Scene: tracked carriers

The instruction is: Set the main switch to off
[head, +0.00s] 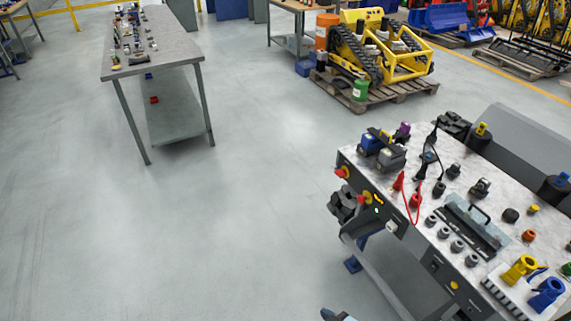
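A workbench (436,210) stands at the right, with a dark front panel on its near left side. On that panel are two red knobs on yellow plates, one nearer the far corner (342,172) and one closer to the middle (365,199). Either could be the main switch; their labels and positions are too small to read. A small yellow display and a green light (377,210) sit beside the second knob. Neither of my grippers shows clearly. A small dark and light-blue piece (337,315) at the bottom edge may be part of my arm.
A dark grey clamp-like object (344,204) juts from the bench's left side near the knobs. The bench top holds chargers, red leads (408,195), a grey panel and funnels. Another table (165,50) stands at upper left. Open floor lies between.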

